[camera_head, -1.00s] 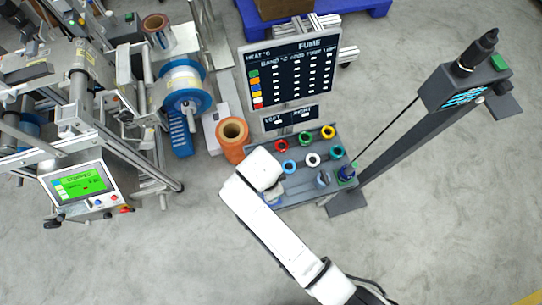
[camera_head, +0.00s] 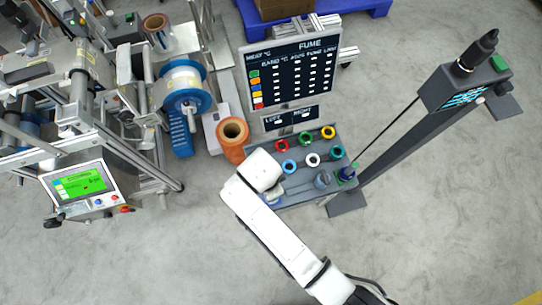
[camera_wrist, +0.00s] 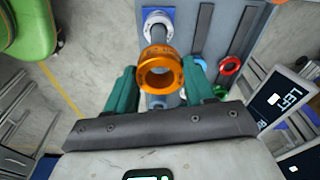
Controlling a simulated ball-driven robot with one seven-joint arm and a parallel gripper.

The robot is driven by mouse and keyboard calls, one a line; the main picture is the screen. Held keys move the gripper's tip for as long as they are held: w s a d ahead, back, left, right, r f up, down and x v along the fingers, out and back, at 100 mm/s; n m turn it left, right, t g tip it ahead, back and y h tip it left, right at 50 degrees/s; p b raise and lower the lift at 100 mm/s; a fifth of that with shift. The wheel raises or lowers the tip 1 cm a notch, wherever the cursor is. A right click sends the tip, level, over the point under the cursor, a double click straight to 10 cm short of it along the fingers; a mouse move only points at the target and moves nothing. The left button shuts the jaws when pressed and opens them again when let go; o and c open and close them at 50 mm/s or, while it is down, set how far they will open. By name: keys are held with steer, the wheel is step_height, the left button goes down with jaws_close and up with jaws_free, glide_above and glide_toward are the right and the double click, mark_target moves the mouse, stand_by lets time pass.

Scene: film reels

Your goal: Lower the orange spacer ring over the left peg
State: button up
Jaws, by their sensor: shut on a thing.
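In the wrist view, the orange spacer ring (camera_wrist: 150,55) is held between the two teal fingers of my gripper (camera_wrist: 163,72). Its open hole faces the camera. A grey peg (camera_wrist: 157,34) with a pale collar (camera_wrist: 158,19) at its base shows just beyond the ring's far rim. The ring's rim hides the peg's near end, so I cannot tell whether the ring is around it. In the head view, my white arm covers the gripper, the ring and this peg. Another grey peg (camera_head: 322,179) stands on the grey tray (camera_head: 300,197).
Red (camera_head: 281,146), green, yellow, blue, white and teal rings sit in rows on the tray. A dark sign board (camera_head: 291,72) rises behind. The floor in front is clear.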

steer(key=shift+f+b, duration=0.55)
steer(key=shift+f, duration=0.55)
stand_by(0.6)
steer(key=shift+f, duration=0.35)
steer(key=shift+f+b, duration=0.75)
steer(key=shift+f, duration=0.35)
steer(key=shift+f+b, duration=0.6)
steer(key=shift+b, duration=0.1)
steer(key=o, duration=1.2)
steer(key=shift+c, duration=0.2)
